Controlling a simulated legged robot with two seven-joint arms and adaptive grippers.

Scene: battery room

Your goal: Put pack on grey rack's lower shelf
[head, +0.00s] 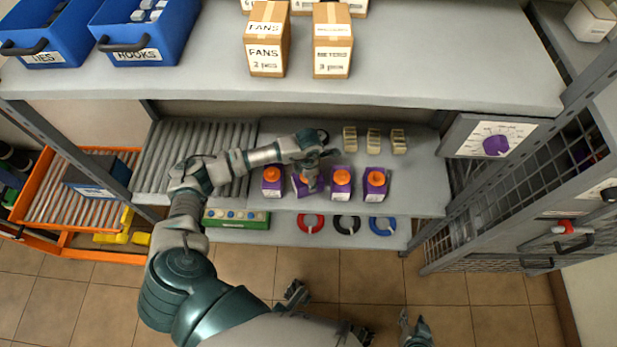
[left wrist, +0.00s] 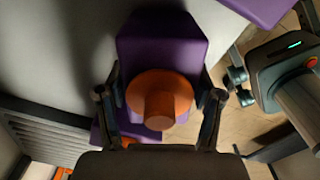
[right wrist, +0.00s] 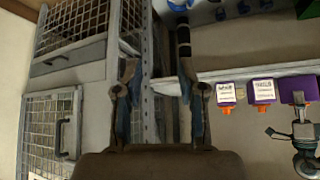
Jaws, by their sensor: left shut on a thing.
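Purple packs with orange caps stand in a row on a grey rack's shelf (head: 400,207) under its top shelf (head: 400,88) in the head view. My left gripper (head: 313,172) reaches in from the left and is shut on the second pack from the left (head: 300,190), which looks slightly tilted and is partly hidden by the gripper. In the left wrist view this held pack (left wrist: 160,45) has its orange cap between the fingers. Other packs are the left one (head: 272,188), and two to the right (head: 341,188) (head: 376,188). My right gripper (right wrist: 160,105) is open and empty.
Red, black and blue rings (head: 347,224) and a green box (head: 236,218) lie on a level below. Small beige blocks (head: 373,140) stand behind the packs. Grey rollers (head: 190,140) lie left; a mesh cage (head: 500,200) and dial panel (head: 490,137) stand right.

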